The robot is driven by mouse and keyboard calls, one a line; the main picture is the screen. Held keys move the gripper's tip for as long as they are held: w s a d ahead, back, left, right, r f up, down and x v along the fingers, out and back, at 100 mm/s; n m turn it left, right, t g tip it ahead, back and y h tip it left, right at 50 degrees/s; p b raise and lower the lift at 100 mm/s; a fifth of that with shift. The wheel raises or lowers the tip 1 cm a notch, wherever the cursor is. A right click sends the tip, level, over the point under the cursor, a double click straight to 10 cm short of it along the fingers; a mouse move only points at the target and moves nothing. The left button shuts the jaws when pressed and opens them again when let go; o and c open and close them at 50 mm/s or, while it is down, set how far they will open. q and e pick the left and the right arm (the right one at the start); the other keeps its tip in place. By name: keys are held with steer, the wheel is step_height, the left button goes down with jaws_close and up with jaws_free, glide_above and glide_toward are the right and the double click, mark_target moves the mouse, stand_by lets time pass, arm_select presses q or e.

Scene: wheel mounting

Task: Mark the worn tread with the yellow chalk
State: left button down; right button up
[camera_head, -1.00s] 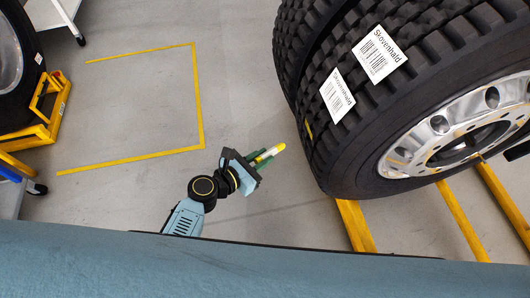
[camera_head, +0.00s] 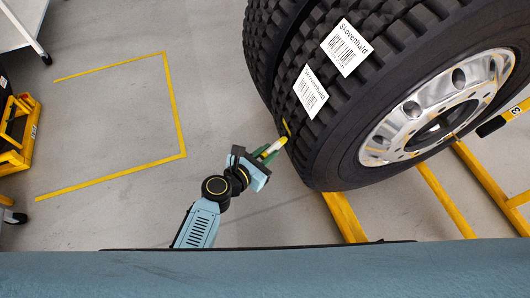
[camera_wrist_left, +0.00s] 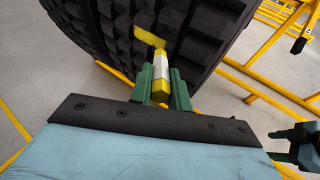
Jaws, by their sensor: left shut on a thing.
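My left gripper (camera_head: 267,153) is shut on the yellow chalk (camera_head: 279,145), a stick with a white band. In the left wrist view the chalk (camera_wrist_left: 161,72) stands out between the green fingers (camera_wrist_left: 161,94), its tip at the tread. I cannot tell whether it touches. The worn tread carries a yellow mark (camera_wrist_left: 148,37) right by the tip; the mark also shows at the tyre's left edge in the head view (camera_head: 286,127). My right gripper (camera_wrist_left: 290,144) shows partly at the right edge of the wrist view, its green fingers apart and empty.
The big tyre (camera_head: 330,130) with a silver rim has two white labels on its tread. Yellow rails (camera_head: 445,200) lie under and right of it. A yellow floor outline (camera_head: 172,100) and open grey floor lie left. A yellow rack (camera_head: 18,135) stands far left.

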arm_select(q)
steer(key=shift+w+d, duration=0.25)
steer(key=shift+d, duration=0.4)
stand_by(0.4)
steer(key=shift+w+a+b, duration=0.8)
steer(key=shift+w+a, duration=0.35)
steer(key=shift+w, duration=2.45)
steer(key=shift+s+d+p, duration=0.4)
steer(key=shift+s+p, duration=0.05)
steer(key=shift+s, duration=0.75)
steer(key=shift+s+d+p, duration=0.4)
steer(key=shift+s, duration=0.85)
steer(key=shift+s+d+p, duration=0.4)
steer(key=shift+s+p, duration=0.05)
steer(key=shift+s, duration=0.75)
steer(key=shift+a, duration=0.1)
steer(key=shift+s+a+p, duration=0.15)
steer(key=shift+s+a, duration=0.15)
steer(key=shift+a, duration=0.65)
steer(key=shift+s+a+p, duration=0.2)
steer(key=shift+s+a, duration=0.1)
steer(key=shift+a, duration=0.6)
steer(key=shift+s+a+p, duration=0.15)
steer(key=shift+s+a, duration=0.15)
steer(key=shift+a, duration=0.65)
